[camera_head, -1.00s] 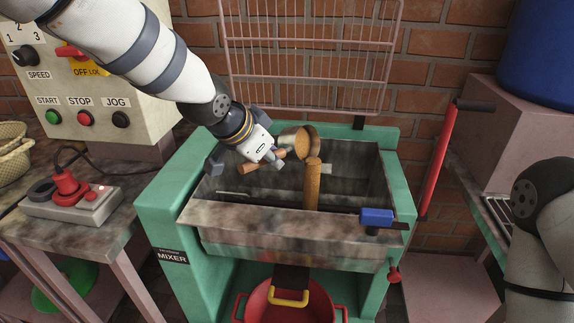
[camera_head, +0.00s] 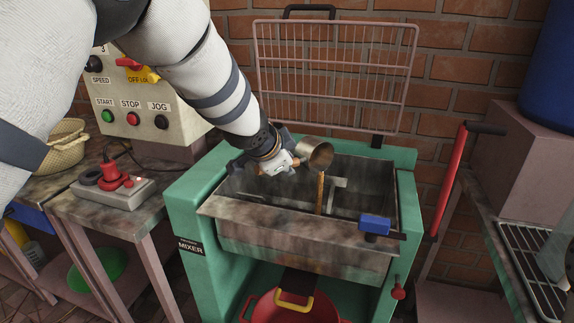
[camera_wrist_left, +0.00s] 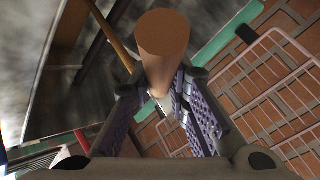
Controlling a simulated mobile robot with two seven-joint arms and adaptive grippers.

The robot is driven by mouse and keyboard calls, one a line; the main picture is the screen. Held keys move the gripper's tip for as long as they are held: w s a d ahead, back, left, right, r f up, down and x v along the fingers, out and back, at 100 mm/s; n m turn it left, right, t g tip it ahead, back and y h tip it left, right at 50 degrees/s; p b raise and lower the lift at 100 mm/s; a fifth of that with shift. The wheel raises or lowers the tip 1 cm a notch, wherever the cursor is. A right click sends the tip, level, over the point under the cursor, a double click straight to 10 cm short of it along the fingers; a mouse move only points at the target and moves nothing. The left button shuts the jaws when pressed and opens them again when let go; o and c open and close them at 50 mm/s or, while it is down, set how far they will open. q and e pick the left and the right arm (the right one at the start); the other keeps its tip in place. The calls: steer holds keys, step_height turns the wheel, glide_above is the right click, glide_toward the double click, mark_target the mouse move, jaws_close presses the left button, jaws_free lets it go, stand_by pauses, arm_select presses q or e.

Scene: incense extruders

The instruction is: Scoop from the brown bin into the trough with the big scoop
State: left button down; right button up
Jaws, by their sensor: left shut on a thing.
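My left gripper (camera_head: 288,163) is shut on the scoop's handle, a brown cylinder (camera_wrist_left: 163,48) between the finger pads in the left wrist view. The scoop's metal cup (camera_head: 316,151) is tipped over the mixer's trough (camera_head: 290,226), above its rear part. A thin brown stream (camera_head: 320,192) falls from the cup into the trough. How much is left in the cup is hidden. No brown bin shows in the head view. My right gripper is out of view.
A pink wire guard (camera_head: 335,75) stands raised behind the trough. A blue block (camera_head: 375,224) sits at the trough's front right edge. A control panel (camera_head: 140,105) stands left of the mixer. A red lever (camera_head: 451,180) is at its right.

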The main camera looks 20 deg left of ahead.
arm_select(q)
steer(key=shift+r+n+g+h, duration=0.1)
steer(key=shift+n+g+h, duration=0.2)
steer(key=shift+g, duration=0.1)
steer(key=n+g+h+b, duration=0.1)
steer(key=h+b, duration=0.1)
steer(key=n+g+h+b, duration=0.1)
steer(key=g+h+b, duration=0.1)
steer(key=shift+w+a+f, duration=0.15)
steer(key=shift+w+f, duration=0.05)
steer(key=r+n+g+h+b, duration=0.1)
steer(key=h, duration=0.1)
steer(key=r+n+g+h+b, duration=0.1)
steer(key=g+h+b, duration=0.1)
steer(key=h, duration=0.1)
steer(key=r+n+g+h+b, duration=0.1)
steer(key=h+b, duration=0.1)
steer(key=shift+s+d+r+n+h, duration=0.2)
steer(key=shift+n+h, duration=0.1)
steer(key=shift+n, duration=0.1)
steer(key=shift+r, duration=0.5)
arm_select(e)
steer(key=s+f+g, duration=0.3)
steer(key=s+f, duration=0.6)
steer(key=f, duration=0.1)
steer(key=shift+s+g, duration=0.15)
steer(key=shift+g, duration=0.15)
